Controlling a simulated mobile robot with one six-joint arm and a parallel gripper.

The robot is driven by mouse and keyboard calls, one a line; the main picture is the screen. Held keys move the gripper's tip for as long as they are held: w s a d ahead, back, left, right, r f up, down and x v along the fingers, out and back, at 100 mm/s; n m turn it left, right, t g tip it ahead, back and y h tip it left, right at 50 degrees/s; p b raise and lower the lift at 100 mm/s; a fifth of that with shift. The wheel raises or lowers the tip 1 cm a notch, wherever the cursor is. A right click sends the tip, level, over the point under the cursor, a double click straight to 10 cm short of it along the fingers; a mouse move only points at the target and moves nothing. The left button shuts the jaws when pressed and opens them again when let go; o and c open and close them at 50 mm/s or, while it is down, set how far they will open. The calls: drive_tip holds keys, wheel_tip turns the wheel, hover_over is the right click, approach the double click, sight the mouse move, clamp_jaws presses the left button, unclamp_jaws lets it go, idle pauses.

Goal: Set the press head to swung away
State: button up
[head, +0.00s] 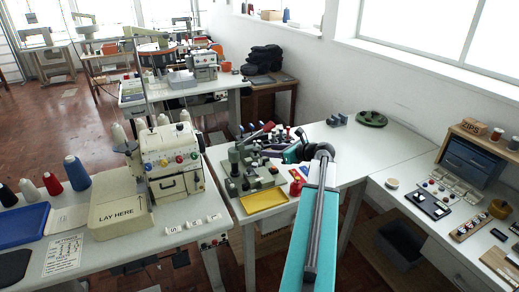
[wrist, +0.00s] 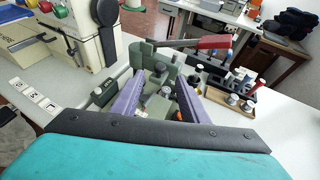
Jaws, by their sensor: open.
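The press is a grey-green device on the middle table, with its green base (head: 236,188) and several posts and knobs. In the wrist view its upper body (wrist: 143,55) stands just beyond my fingers. A dark arm with a red handle (wrist: 214,42) reaches from its top to the right; the red handle also shows in the head view (head: 268,127). I cannot tell for sure which part is the press head, or how far it is swung. My gripper (wrist: 160,80) has two purple fingers, spread apart with nothing held, over the press's near side. The fingers partly hide the base.
A yellow tray (head: 263,201) lies in front of the press. A cream sewing machine (head: 172,160) stands close on the left. A black rack of spools and small bottles (wrist: 235,92) sits right of the press. The white table is clear further right (head: 360,150).

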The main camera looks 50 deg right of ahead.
sight(256, 149)
drive_tip(key=p+x, duration=0.1)
drive_tip(key=x, duration=0.7)
drive_tip(key=shift+w+f+p, duration=0.1)
drive_tip(key=shift+w+p, duration=0.05)
drive_tip(key=shift+p, duration=0.25)
clamp_jaws()
